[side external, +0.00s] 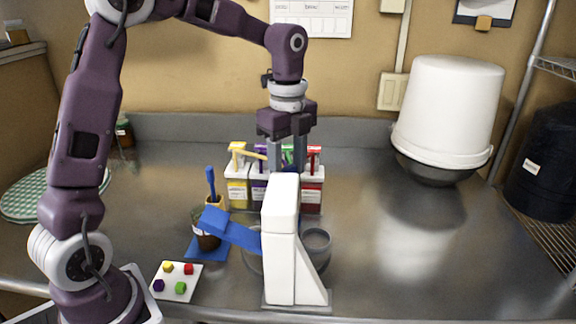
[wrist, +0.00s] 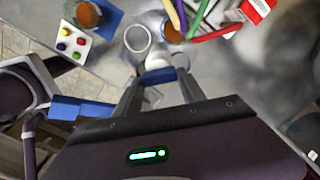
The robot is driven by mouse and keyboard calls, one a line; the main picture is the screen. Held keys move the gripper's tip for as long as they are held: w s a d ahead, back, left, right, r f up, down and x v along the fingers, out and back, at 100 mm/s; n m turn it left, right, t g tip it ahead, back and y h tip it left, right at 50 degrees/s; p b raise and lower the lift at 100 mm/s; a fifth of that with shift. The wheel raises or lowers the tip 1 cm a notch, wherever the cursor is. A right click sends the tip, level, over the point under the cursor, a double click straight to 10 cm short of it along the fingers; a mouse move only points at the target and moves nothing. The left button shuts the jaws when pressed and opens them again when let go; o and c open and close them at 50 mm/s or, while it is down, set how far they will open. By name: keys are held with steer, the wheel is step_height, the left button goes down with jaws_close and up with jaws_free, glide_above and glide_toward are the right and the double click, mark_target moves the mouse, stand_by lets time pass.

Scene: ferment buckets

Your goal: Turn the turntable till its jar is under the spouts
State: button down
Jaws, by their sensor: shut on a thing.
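My gripper (side external: 287,170) points down behind the top of a white upright stand (side external: 281,230), which hides its fingertips in the side view. In the wrist view my gripper (wrist: 158,80) has its fingers on either side of a small blue piece (wrist: 160,75) with a white part beyond it, and is shut on it. A blue bar (side external: 232,229) slants up to the left from the stand. A jar with brown contents (side external: 207,241) stands on a blue mat (side external: 193,251).
A white tile (side external: 177,290) with coloured knobs lies at the front left. A rack of labelled containers (side external: 238,190) stands behind the stand. A white bucket (side external: 447,110) is at the back right.

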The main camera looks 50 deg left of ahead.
steer(key=shift+r+m, duration=0.1)
steer(key=shift+m, duration=0.2)
stand_by(0.4)
steer(key=c, duration=0.7)
jaws_free()
step_height(320, 180, up, 6)
steer(key=shift+r, duration=0.5)
